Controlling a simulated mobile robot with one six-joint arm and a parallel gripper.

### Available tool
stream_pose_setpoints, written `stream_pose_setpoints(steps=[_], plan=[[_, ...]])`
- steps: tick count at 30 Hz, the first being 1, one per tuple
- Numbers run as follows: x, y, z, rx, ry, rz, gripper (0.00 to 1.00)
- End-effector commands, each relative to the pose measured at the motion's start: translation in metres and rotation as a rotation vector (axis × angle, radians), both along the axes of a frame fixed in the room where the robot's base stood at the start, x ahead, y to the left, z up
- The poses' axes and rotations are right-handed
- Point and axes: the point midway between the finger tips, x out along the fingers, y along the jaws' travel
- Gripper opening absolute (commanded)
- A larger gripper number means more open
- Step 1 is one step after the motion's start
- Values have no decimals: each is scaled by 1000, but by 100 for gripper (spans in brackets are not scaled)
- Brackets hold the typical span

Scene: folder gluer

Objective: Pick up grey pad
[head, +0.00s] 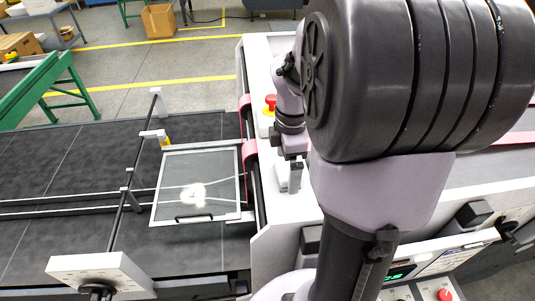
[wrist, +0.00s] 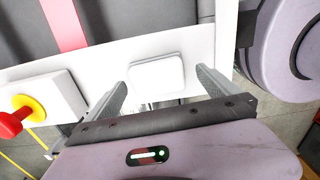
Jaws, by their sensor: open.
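The grey pad (wrist: 157,74) is a pale, rounded flat block on the white machine top. In the wrist view it lies ahead of my gripper (wrist: 161,80), framed between the two fingertips. The fingers are apart and nothing is held; I cannot tell how far above the pad they are. In the head view my gripper (head: 294,175) points down over the white top, and part of the pad (head: 281,178) shows beside and behind the fingers.
A red emergency stop (wrist: 12,122) on a yellow collar sits on a white box left of the pad; it also shows in the head view (head: 270,101). A framed clear guard (head: 197,168) stands left over the dark belt (head: 60,165). My arm hides much of the machine's right.

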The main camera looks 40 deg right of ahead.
Motion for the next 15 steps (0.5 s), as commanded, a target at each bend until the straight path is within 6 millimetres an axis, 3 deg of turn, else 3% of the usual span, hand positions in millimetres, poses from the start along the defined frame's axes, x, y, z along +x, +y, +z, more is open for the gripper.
stream_pose_setpoints(steps=[3,10,15], plan=[[-1,0,-17,0,1,-1,100],[0,-1,-19,-2,-1,-1,100],[0,-1,-19,-2,-1,-1,67]])
